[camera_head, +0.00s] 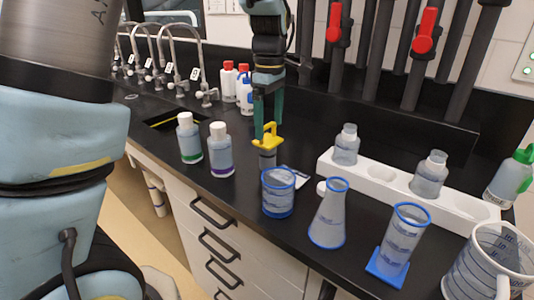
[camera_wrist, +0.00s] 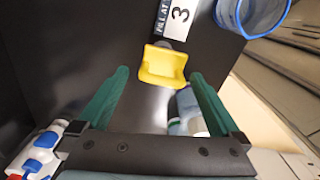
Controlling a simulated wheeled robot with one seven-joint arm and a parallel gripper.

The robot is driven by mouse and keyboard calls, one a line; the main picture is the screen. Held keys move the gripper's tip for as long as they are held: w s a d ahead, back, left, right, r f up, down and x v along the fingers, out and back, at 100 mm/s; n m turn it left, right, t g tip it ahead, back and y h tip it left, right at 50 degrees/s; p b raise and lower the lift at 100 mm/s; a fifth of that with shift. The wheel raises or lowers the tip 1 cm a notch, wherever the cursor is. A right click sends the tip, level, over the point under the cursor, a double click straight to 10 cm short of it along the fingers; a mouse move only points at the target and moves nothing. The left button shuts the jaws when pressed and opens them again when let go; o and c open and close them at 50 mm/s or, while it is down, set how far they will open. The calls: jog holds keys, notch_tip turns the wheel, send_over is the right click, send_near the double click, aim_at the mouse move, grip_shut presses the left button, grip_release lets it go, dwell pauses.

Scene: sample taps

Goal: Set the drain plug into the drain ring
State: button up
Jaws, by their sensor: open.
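The drain plug, with a yellow handle (camera_head: 267,136) over a grey body, stands on the black bench just behind a blue-rimmed beaker. In the wrist view its yellow handle (camera_wrist: 163,68) lies ahead of the fingertips and between their lines. My gripper (camera_head: 268,122) points down at the handle with its green fingers apart. In the wrist view the gripper (camera_wrist: 160,72) is open, with nothing held between its fingers. A yellow-edged dark opening (camera_head: 166,120) in the bench at left may hold the drain ring; I cannot make out the ring itself.
Two capped bottles (camera_head: 220,155) stand between the opening and the plug. The blue-rimmed beaker (camera_head: 278,197) is close in front of the plug. A flask (camera_head: 329,215), a cylinder (camera_head: 402,240) and a white rack (camera_head: 395,180) are to the right. Curved taps (camera_head: 170,60) line the back left.

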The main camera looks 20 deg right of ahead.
aim_at(268, 140)
notch_tip(268, 140, down, 3)
jog(key=shift+r, duration=0.1)
jog(key=shift+a+f+p, duration=0.2)
jog(key=shift+f+p, duration=0.8)
jog(key=shift+f, duration=1.6)
jog(key=shift+r, duration=0.1)
grip_shut()
